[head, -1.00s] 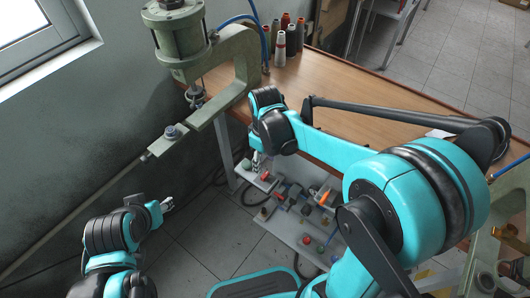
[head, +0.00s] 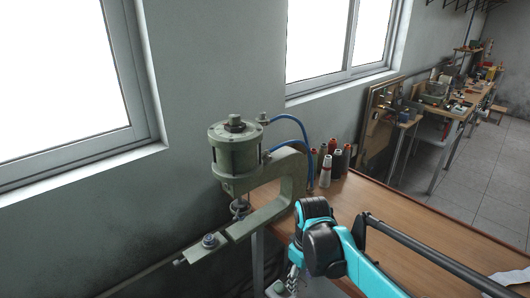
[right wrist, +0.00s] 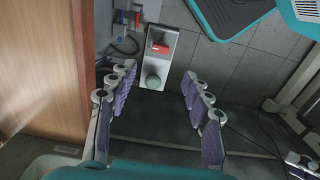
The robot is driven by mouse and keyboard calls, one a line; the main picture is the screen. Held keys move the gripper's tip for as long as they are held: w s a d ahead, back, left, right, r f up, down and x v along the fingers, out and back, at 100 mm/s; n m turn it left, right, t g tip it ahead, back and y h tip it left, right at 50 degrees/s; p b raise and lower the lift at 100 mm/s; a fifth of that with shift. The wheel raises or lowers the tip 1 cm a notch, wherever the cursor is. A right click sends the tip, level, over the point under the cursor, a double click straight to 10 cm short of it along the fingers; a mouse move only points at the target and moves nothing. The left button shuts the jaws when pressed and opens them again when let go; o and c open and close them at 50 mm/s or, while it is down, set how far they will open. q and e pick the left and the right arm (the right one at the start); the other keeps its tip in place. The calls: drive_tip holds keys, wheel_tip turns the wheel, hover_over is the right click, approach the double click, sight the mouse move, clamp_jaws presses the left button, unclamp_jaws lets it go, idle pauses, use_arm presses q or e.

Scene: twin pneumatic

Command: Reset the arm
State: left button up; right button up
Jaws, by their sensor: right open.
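My right gripper (head: 293,283) hangs beside the near left corner of the wooden table, partly cut off by the lower edge of the head view. In the right wrist view its two fingers (right wrist: 158,76) with purple pads stand apart, with nothing held between them. Beyond them is a grey control box (right wrist: 170,57) with a red switch (right wrist: 159,47) and a green button (right wrist: 152,81). My right arm (head: 355,258) reaches over the table. My left arm and gripper do not show in the head view.
A green press (head: 236,155) with a blue hose stands left of the right arm. Several thread spools (head: 326,170) stand on the wooden table (head: 440,225), behind the arm. Most visible tabletop is clear. Windows line the wall; another workbench is far right.

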drive_tip(key=s+d+r+m+t, duration=0.1)
drive_tip(key=s+d+m+t, duration=0.3)
drive_tip(key=s+m+t, duration=0.3)
drive_tip(key=s, duration=0.3)
drive_tip(key=shift+s+d+r+m, duration=0.15)
drive_tip(key=shift+d+r+m, duration=0.05)
drive_tip(key=shift+r+m, duration=0.1)
